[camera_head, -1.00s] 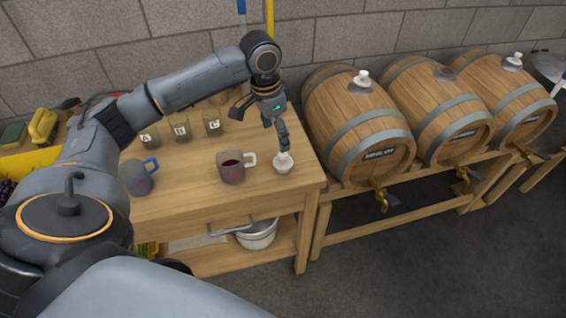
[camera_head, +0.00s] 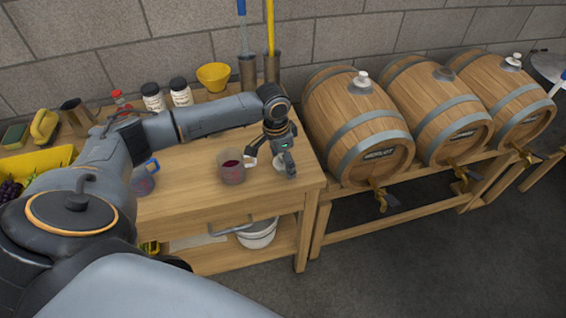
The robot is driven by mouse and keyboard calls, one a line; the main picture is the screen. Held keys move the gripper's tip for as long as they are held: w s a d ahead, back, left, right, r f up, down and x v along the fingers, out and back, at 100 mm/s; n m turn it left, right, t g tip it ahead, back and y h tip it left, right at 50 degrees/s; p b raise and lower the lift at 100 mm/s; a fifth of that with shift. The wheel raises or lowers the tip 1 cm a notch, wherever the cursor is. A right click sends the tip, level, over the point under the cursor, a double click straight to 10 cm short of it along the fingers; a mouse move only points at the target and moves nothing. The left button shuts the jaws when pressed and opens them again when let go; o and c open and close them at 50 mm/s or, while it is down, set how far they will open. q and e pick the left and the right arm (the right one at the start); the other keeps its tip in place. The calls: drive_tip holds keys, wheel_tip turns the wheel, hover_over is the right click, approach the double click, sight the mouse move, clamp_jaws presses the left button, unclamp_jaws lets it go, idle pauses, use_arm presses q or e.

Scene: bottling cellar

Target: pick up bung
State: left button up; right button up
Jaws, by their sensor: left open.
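The white bung (camera_head: 279,164) sits on the wooden workbench (camera_head: 215,198) near its right end, partly hidden by my left gripper. My left gripper (camera_head: 271,163) is open, low over the bench, with one finger on each side of the bung as seen here. I cannot tell whether a finger touches it. Two other white bungs sit on top of the left barrel (camera_head: 361,79) and the right barrel (camera_head: 514,60). The top of the middle barrel (camera_head: 445,74) shows no white bung. My right gripper is not in view.
A mug of dark red liquid (camera_head: 231,168) stands close left of my left gripper. A blue-handled mug (camera_head: 144,180) is further left, partly behind my arm. Two white jars (camera_head: 180,92) and a yellow bowl (camera_head: 213,77) stand at the back. The bench front is clear.

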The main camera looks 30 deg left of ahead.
use_arm(q)
drive_tip(key=c, duration=1.2)
drive_tip(key=shift+c, duration=0.2)
